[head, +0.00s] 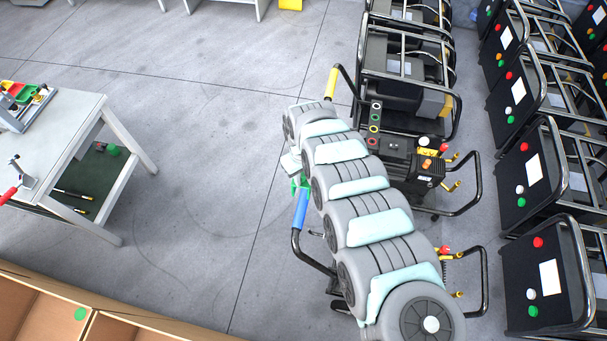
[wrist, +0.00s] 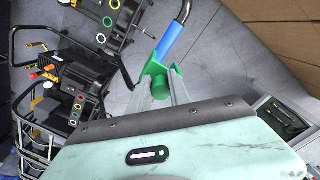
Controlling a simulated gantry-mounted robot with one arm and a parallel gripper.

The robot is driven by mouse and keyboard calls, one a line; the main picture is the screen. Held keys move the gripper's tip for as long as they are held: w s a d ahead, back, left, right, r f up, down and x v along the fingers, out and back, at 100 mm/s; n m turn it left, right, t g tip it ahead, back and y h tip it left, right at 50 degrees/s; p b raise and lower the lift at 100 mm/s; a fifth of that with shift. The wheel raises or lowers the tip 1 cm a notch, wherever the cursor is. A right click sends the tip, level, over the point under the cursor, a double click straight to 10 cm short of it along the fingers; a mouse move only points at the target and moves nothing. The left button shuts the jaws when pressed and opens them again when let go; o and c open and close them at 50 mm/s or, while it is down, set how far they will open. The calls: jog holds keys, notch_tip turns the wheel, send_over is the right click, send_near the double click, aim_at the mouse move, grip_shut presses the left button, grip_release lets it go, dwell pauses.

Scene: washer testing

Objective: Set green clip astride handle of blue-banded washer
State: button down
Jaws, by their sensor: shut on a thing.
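The blue-banded handle (head: 302,210) stands left of my arm in the head view; most of its washer is hidden behind the arm. In the wrist view the blue band (wrist: 172,42) rises on the black tube at top centre. My gripper (wrist: 160,88) is shut on the green clip (wrist: 158,72), whose forked end points toward the blue band. The clip is close to the band's lower end in that view; I cannot tell if they touch. In the head view the clip (head: 294,187) shows just above the band's upper end, partly hidden by my gripper.
A yellow-banded handle (head: 331,83) belongs to another washer behind. Black machines with tube frames (head: 540,180) line the right side. A white workbench (head: 62,135) stands at left, and an open brown box (head: 110,328) at bottom left. The floor between is clear.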

aim_at(303, 183)
jog(key=shift+f+b, duration=5.5)
jog(key=shift+f, duration=1.95)
jog(key=c, duration=1.1)
grip_release()
notch_tip(303, 183, up, 11)
jog(key=shift+d+f, duration=0.1)
